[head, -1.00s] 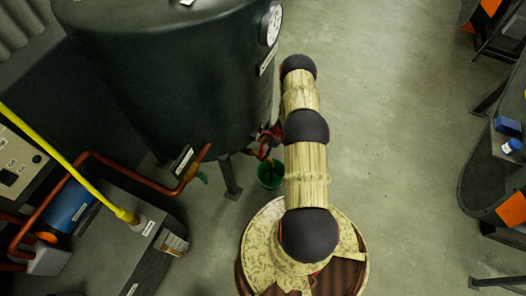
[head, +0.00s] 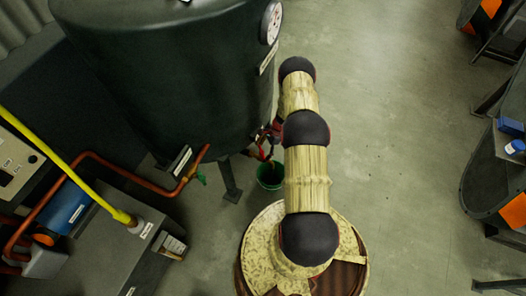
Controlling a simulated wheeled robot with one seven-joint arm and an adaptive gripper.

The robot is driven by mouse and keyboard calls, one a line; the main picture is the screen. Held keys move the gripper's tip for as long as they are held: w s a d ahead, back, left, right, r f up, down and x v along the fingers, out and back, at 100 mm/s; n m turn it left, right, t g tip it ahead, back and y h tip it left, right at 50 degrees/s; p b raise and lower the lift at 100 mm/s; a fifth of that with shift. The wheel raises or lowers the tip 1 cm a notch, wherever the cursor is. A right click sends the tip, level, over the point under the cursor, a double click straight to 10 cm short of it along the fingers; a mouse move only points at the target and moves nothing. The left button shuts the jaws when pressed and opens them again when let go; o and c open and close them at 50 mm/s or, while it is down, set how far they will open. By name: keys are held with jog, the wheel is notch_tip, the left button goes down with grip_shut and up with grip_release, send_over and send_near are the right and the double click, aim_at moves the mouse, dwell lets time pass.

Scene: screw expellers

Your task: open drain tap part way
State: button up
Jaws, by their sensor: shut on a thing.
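The drain tap (head: 262,147) shows as a small red part low on the right side of the dark green tank (head: 165,85). A green bucket (head: 270,175) stands on the floor below it. My gripper (head: 266,135) is at the tap, shut on it. My arm covers much of the gripper from the right, so the fingertips and the exact angle of the tap handle are hard to make out.
A tank leg (head: 231,182) stands left of the bucket. Grey box-shaped equipment (head: 105,245) is at lower left. Open floor (head: 400,130) lies to the right.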

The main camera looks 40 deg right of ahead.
jog(key=o, duration=1.1)
jog(key=shift+o, duration=0.3)
